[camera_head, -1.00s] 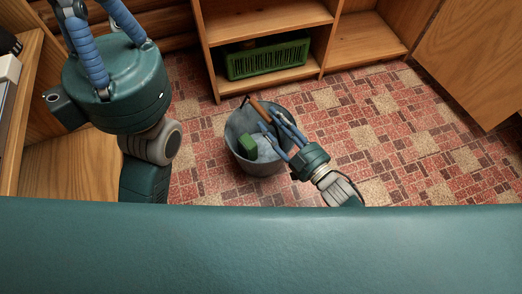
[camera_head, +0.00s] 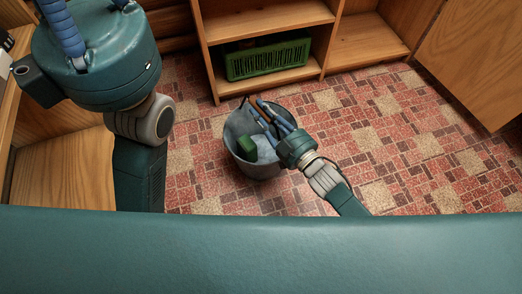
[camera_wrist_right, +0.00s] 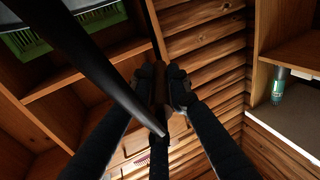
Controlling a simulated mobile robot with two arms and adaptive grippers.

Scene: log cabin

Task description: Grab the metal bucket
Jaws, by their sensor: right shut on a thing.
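The grey metal bucket (camera_head: 262,172) stands upright on the floor, below the shelf unit. A green block (camera_head: 247,148) lies inside it. My right gripper (camera_head: 257,106) reaches over the bucket from the right. Its fingers are shut on the brown grip of the bucket's handle, at the rim's far side. In the right wrist view the brown grip (camera_wrist_right: 160,88) sits between both fingertips, and a dark bar crosses from upper left. The right fingers hide part of the bucket's inside. My left gripper (camera_head: 95,20) is at the upper left, close to the camera, with its fingertips cut off.
A green crate (camera_head: 268,59) sits on the low shelf of the wooden shelf unit (camera_head: 270,80) behind the bucket. The patterned floor (camera_head: 400,150) is clear to the right. A wooden cabinet (camera_head: 65,180) stands at left. The wrist view shows a green bottle (camera_wrist_right: 279,85).

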